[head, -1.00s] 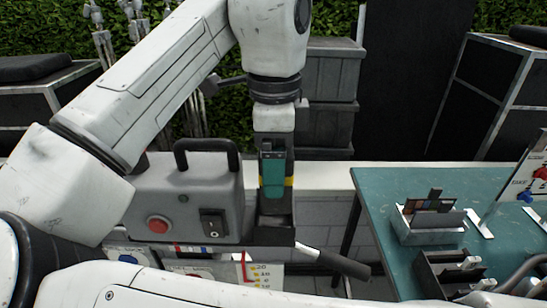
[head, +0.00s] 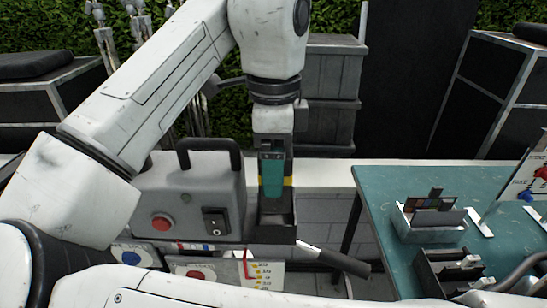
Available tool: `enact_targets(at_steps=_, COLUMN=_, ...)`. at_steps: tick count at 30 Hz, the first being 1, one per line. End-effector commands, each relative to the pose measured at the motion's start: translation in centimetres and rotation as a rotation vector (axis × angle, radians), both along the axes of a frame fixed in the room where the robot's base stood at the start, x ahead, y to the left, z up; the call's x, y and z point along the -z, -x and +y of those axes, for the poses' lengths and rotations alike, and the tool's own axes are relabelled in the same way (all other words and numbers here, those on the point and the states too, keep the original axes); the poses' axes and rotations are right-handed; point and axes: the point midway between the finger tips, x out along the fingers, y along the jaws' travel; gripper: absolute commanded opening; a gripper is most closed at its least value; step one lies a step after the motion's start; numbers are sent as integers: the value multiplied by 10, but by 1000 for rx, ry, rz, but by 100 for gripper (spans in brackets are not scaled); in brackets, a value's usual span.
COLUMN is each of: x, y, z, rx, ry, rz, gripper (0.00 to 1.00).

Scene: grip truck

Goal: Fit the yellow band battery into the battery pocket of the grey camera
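The grey camera (head: 150,195) is a boxy body with a top handle, a red button and a black switch. Its battery pocket (head: 275,233) is a dark, open-topped holder on its right side. My gripper (head: 272,180) points down over the pocket, and a teal finger faces the view. The yellow band battery (head: 289,181) is behind this finger; its yellow band shows at the finger's right edge. The gripper looks shut on it. The battery is upright at the pocket's mouth. The finger hides most of it, and I cannot tell how deep its lower end sits.
A teal table (head: 385,205) at the right holds a grey tray (head: 430,226) of dark pieces and a black rack (head: 440,268). A black handle (head: 350,264) juts right below the pocket. My arm crosses the left and bottom of the view.

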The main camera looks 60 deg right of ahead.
Motion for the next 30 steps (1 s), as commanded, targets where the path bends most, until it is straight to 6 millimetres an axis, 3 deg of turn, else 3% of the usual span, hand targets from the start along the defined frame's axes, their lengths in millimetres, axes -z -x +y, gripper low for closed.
enact_targets(at_steps=30, x=10, y=0, z=0, rx=1, ry=0, rz=0, gripper=39)
